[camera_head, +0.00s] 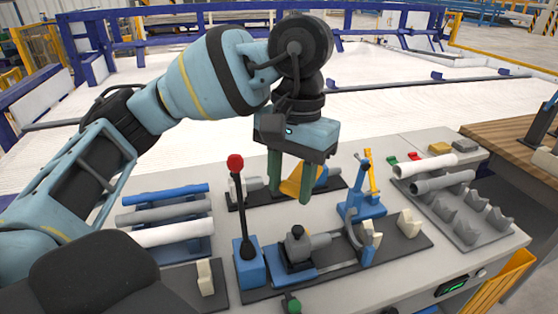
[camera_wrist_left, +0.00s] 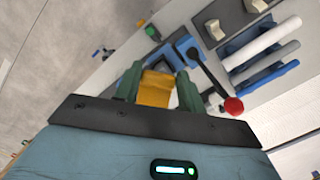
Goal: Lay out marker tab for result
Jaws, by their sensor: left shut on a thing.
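My left gripper (camera_head: 290,186) is shut on a yellow tab (camera_head: 291,181), held between its two green fingers above the grey-white workbench (camera_head: 225,178). The tab also shows between the fingers in the left wrist view (camera_wrist_left: 157,90). It looks clear of the bench, but its exact height is hard to tell. A small red tab (camera_head: 414,156) and a green tab (camera_head: 392,160) are near the bench's back right. My right gripper is not in view.
A red-knobbed lever (camera_head: 236,163) stands close left of the gripper. A blue clamp fixture (camera_head: 361,207) is to the right. Blue, grey and white pipes (camera_head: 165,215) lie in a left rack. More pipes (camera_head: 426,165) lie on a right rack. A wooden table (camera_head: 500,137) is beyond it.

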